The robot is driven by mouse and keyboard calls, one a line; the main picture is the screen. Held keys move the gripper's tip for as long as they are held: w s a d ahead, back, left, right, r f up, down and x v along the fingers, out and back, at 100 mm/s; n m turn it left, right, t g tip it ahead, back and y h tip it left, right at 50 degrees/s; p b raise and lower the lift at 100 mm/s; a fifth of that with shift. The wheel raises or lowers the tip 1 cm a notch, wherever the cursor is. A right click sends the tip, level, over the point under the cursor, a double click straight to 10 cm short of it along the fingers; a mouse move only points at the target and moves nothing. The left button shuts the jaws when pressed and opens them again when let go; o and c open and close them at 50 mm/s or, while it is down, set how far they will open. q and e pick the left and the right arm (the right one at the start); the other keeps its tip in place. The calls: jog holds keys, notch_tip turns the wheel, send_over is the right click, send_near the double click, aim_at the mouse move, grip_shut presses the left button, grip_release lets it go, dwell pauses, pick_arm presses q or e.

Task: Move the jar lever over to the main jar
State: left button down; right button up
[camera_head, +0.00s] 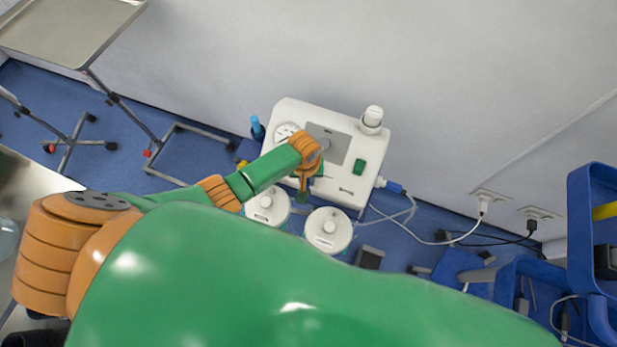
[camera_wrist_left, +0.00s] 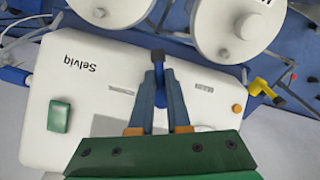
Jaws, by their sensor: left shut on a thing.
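The white suction unit (camera_head: 350,187) stands against the wall, with two white-lidded jars, a left one (camera_head: 267,208) and a right one (camera_head: 328,230), at its near side. My left gripper (camera_head: 304,194) is over the unit's edge by the jars. In the left wrist view, its fingers (camera_wrist_left: 158,72) are closed on the small blue jar lever (camera_wrist_left: 157,55), which is mostly hidden between them. The two jar lids show there as a left lid (camera_wrist_left: 112,8) and a right lid (camera_wrist_left: 236,28). I cannot tell from a readable label which is the main jar. My right gripper is out of view.
A hose and cables run right to wall sockets (camera_head: 490,196). A metal tray stand (camera_head: 75,30) is at upper left, and a blue cart (camera_head: 580,230) at right.

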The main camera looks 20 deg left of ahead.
pick_arm(q)
jog(key=m, duration=0.1)
jog(key=m+y, duration=0.1)
jog(key=m+y+p, duration=0.1)
jog(key=shift+w+a+r+m+t, duration=0.2)
jog(key=shift+w+a+m+t, duration=0.1)
jog(key=shift+m, duration=0.1)
jog(key=shift+a+m+t+y, duration=0.15)
jog(key=shift+m+t+y, duration=0.15)
jog(key=shift+m+y, duration=0.6)
jog(key=shift+a+m+t+y, duration=0.2)
jog(key=shift+m+t+y, duration=0.3)
jog(key=shift+m, duration=1.3)
jog(key=c, duration=1)
grip_release()
jog(key=shift+o, duration=0.6)
jog(key=shift+w+d+f, duration=0.1)
jog(key=shift+f, duration=0.05)
